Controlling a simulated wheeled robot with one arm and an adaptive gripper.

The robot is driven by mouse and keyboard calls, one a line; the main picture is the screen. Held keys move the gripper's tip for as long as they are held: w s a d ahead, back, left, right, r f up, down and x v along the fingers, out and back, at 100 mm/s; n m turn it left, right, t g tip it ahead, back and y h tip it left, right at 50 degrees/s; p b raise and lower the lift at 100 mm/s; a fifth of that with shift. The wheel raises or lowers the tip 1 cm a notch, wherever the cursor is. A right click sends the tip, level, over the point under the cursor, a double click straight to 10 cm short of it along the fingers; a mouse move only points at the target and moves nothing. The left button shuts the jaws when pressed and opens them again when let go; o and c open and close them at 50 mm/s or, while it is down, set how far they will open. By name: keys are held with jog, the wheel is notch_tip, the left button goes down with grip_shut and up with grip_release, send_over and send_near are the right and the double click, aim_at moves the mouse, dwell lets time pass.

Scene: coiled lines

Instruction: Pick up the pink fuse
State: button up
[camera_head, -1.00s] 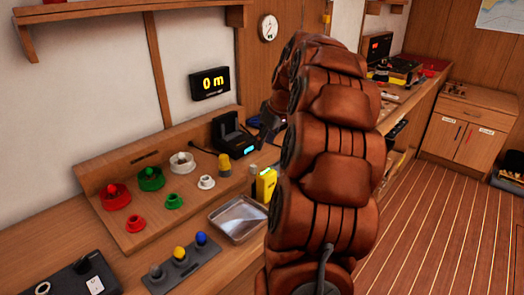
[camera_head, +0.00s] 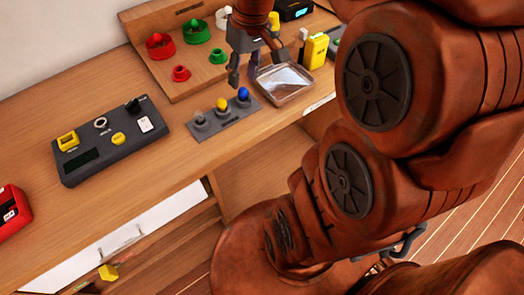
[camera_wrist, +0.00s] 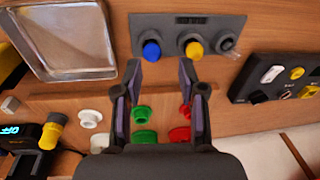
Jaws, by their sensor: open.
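I cannot make out a pink fuse in either current view. A grey strip (camera_head: 224,119) on the bench holds a grey knob-topped piece (camera_head: 199,119), a yellow one (camera_head: 222,104) and a blue one (camera_head: 243,94). My gripper (camera_head: 243,79) is open and empty above the bench, close to the strip and the metal tray (camera_head: 289,95). In the wrist view my gripper's fingers (camera_wrist: 160,70) stand apart, with their tips near the blue piece (camera_wrist: 151,49) and the yellow piece (camera_wrist: 193,48). The tray (camera_wrist: 65,72) looks empty.
A raised wooden panel (camera_head: 182,88) carries red, green and white round fittings behind the strip. A yellow device (camera_head: 315,50) stands right of the tray. A dark control box (camera_head: 110,138) and a red case (camera_head: 12,212) sit to the left. Bare bench lies in front.

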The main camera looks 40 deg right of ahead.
jog(key=s+a+f+g, duration=0.1)
jog(key=s+a+f, duration=0.2)
jog(key=s+a, duration=0.4)
jog(key=shift+s+h, duration=0.3)
jog(key=shift+s, duration=0.95)
jog(key=shift+o, duration=0.2)
jog(key=s+a+f+g, duration=0.1)
jog(key=s+f, duration=0.2)
jog(key=s, duration=0.4)
jog(key=shift+s+a+m+g+h, duration=0.25)
jog(key=shift+s+m+g+h, duration=0.05)
jog(key=shift+s+h, duration=0.1)
jog(key=shift+s+f, duration=0.15)
jog(key=shift+s, duration=0.05)
